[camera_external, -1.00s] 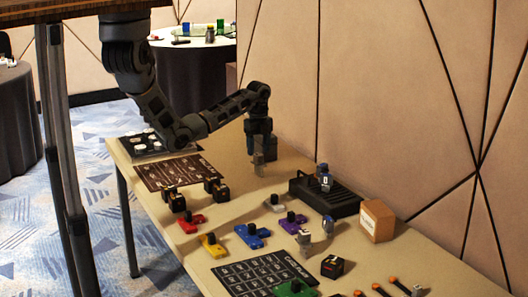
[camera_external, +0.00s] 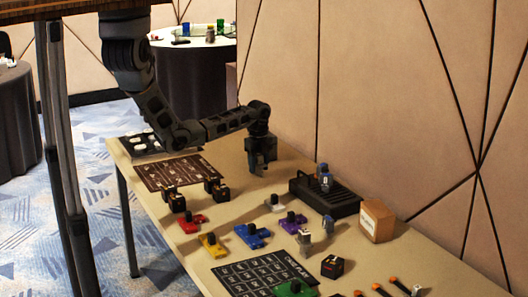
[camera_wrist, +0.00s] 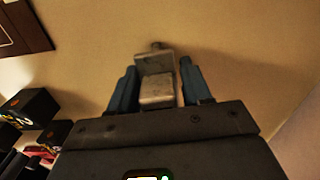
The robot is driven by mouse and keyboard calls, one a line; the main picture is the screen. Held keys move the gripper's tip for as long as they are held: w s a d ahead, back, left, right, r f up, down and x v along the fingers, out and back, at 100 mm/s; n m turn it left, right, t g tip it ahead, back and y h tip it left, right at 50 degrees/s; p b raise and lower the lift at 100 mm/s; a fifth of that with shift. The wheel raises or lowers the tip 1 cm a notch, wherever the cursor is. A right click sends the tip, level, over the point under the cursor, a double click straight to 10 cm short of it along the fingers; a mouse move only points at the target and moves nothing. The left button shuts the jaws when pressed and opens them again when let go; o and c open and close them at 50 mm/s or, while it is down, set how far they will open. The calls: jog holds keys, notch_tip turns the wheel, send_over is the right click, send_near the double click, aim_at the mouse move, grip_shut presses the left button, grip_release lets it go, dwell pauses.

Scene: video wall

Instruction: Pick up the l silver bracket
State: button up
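The silver L bracket (camera_wrist: 157,92) stands between the two blue fingers of my gripper (camera_wrist: 158,88) in the wrist view. One plate is upright and another faces the camera. The fingers sit on both sides of it, with a narrow gap visible at the right finger; contact at the left finger is hard to tell. My gripper appears open around the bracket. In the external view my gripper (camera_external: 259,165) is low over the back part of the table, and the bracket is mostly hidden by the fingers.
A dark board (camera_external: 180,171) lies left of my gripper on the table (camera_external: 230,205). Black blocks (camera_external: 216,188) stand in front. A black tray (camera_external: 335,198) and a cardboard box (camera_external: 377,220) are to the right, near the wall. Coloured pieces lie further forward.

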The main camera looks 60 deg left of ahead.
grip_shut()
jog(key=shift+r, duration=0.1)
